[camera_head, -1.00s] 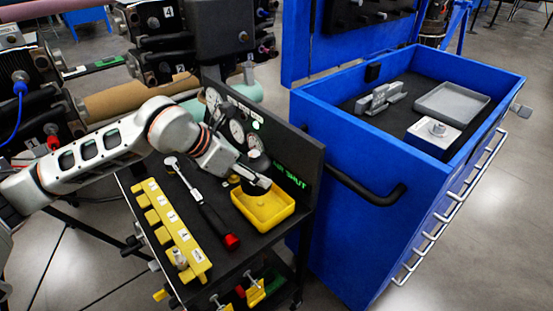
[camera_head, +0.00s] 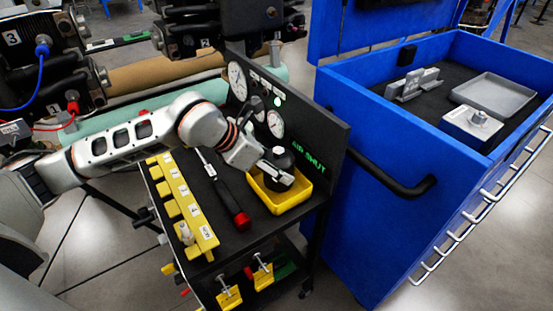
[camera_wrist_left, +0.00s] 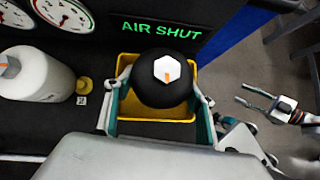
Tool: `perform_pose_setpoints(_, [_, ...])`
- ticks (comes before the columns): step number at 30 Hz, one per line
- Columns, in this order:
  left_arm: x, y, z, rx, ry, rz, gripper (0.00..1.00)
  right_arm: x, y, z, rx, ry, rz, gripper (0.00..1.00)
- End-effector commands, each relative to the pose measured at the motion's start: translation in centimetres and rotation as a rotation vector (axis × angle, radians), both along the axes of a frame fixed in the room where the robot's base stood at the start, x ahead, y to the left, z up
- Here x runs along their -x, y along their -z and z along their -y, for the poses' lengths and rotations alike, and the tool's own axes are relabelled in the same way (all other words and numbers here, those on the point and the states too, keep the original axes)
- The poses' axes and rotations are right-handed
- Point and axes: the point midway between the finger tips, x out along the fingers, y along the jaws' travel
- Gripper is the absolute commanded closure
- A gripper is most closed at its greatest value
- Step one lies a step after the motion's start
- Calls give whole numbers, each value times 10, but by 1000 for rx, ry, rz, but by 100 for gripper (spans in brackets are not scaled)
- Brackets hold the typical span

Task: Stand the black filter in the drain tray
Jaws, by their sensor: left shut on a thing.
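The black filter (camera_head: 283,158) is a dark round canister with a hex top, which shows pale with an orange mark in the left wrist view (camera_wrist_left: 167,70). It is upright, within the outline of the yellow drain tray (camera_head: 282,204). My left gripper (camera_head: 273,172) is shut on the filter, one finger on each side in the left wrist view (camera_wrist_left: 158,108). The filter hides much of the tray floor, so I cannot tell whether its base touches it. My right gripper (camera_wrist_left: 250,98) shows at the right of the wrist view, open and empty, away from the tray.
A gauge panel (camera_head: 300,135) reading AIR SHUT stands behind the tray. A red-ended wrench (camera_head: 226,195) and a yellow numbered rack (camera_head: 182,205) lie left of it. A white canister (camera_wrist_left: 35,75) stands left of the filter. A blue cabinet (camera_head: 375,220) stands at right.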

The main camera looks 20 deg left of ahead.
Motion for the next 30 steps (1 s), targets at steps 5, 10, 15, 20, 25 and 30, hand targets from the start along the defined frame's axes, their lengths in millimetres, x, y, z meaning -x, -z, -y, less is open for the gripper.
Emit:
perform_pose_setpoints(5, [0, 16, 0, 1, 0, 1, 84, -6, 0, 4, 9, 1, 15, 60])
perform_pose_setpoints(10, [-1, 17, 0, 1, -1, 4, 84, -13, -5, 6, 12, 4, 29, 60])
perform_pose_setpoints(15, [-1, 16, 0, 1, -1, 4, 84, -15, -6, 6, 12, 4, 33, 60])
perform_pose_setpoints(20, [-1, 17, 0, 1, -1, 4, 84, -14, -4, 5, 11, 3, 31, 60])
perform_pose_setpoints(25, [-1, 20, 0, 1, -1, 4, 84, -11, -1, 3, 9, 0, 25, 60])
perform_pose_setpoints(30, [-1, 23, 0, 1, -1, 4, 84, -6, 3, 2, 9, -1, 15, 60])
